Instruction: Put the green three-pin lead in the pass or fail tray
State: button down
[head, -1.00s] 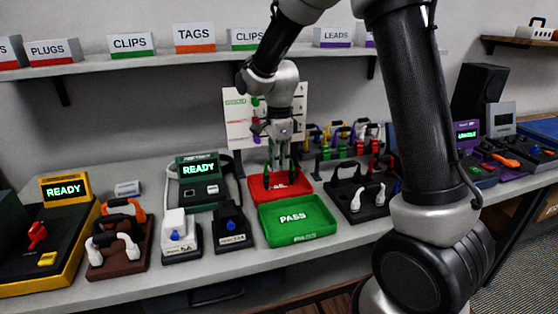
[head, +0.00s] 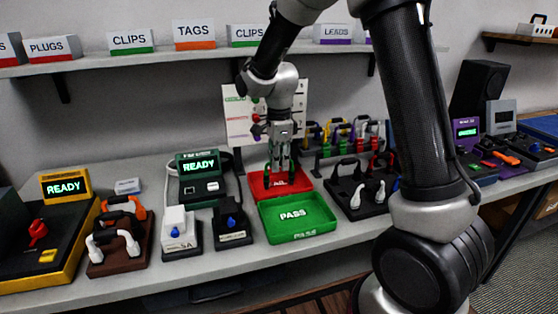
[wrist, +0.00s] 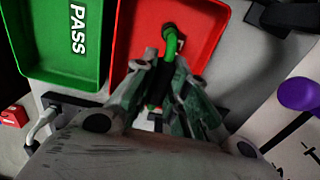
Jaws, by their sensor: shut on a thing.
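My gripper (head: 280,170) points down over the red tray (head: 297,187), whose lettering is mostly covered in the head view. In the wrist view, my gripper (wrist: 165,92) is shut on the green lead (wrist: 171,38). A green end of the lead with a dark opening shows past the fingertips, over the red tray (wrist: 203,20); its pins cannot be made out. Whether the lead touches the tray floor is unclear. The green PASS tray (head: 318,229) is directly in front of the red one and looks empty; it also shows in the wrist view (wrist: 45,45).
A black fixture with white leads (head: 348,197) stands right of the trays. Black and white test blocks (head: 232,226) stand to the left. A rack of coloured leads (head: 340,140) is behind right, and a marked board (head: 237,118) stands behind my gripper.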

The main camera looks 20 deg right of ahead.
jog(key=shift+f, duration=0.15)
dwell(0.5)
jog(key=c, duration=1.3)
grip_release()
jog(key=shift+c, duration=0.2)
jog(key=shift+o, duration=0.2)
jog(key=o, duration=0.5)
jog(key=shift+r, duration=4)
